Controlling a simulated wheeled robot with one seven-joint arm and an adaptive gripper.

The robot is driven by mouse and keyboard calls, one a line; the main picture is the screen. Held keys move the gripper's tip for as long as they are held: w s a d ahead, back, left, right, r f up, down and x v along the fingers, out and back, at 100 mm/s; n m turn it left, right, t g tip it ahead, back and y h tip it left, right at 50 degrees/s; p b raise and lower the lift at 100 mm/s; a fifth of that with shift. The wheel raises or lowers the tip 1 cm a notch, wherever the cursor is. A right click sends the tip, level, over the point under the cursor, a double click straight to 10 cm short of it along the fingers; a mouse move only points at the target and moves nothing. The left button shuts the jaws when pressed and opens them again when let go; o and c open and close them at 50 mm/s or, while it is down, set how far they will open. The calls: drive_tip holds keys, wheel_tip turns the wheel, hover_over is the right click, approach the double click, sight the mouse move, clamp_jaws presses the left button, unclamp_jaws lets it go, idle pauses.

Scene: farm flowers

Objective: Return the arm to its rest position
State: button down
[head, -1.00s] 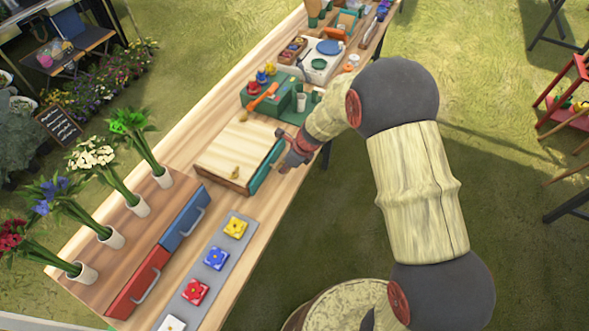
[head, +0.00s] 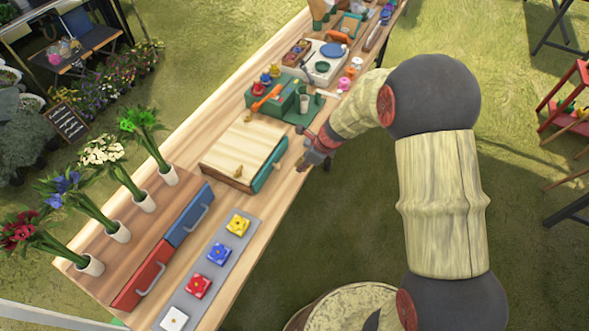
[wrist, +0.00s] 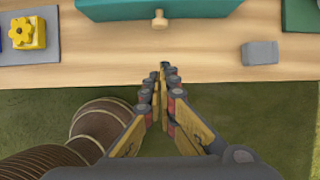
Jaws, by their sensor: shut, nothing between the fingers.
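My gripper (head: 304,161) is at the right edge of the long wooden table, beside a wooden box with a teal front. In the wrist view my gripper (wrist: 161,72) is shut with nothing between its fingers. My arm bends out to the right of the table, over the grass.
The wooden box (head: 243,147) stands on the table (head: 190,143). Near it are a green stand (head: 290,104), a grey tray (head: 210,262) with coloured flower blocks, red (head: 143,277) and blue (head: 188,218) drawers, and several vases of flowers. Open grass lies right of the table.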

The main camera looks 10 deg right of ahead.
drive_tip(key=p+v, duration=0.1)
drive_tip(key=v, duration=0.3)
drive_tip(key=shift+s+d+r, duration=0.2)
drive_tip(key=shift+r, duration=0.1)
drive_tip(key=s+r+n+g, duration=0.2)
drive_tip(key=s+r+n, duration=0.1)
drive_tip(key=s+n, duration=0.8)
drive_tip(key=s+d+r+n+t+h, duration=0.2)
drive_tip(key=s+r+n, duration=0.5)
drive_tip(key=r, duration=0.5)
drive_tip(key=s+d+r+n+t+h+b, duration=0.1)
drive_tip(key=s+d+r+n+t, duration=0.2)
drive_tip(key=s+r+n, duration=0.4)
wheel_tip(320, 180, up, 5)
drive_tip(key=s, duration=0.2)
drive_tip(key=shift+s+d+h, duration=0.3)
drive_tip(key=shift+s+h, duration=0.1)
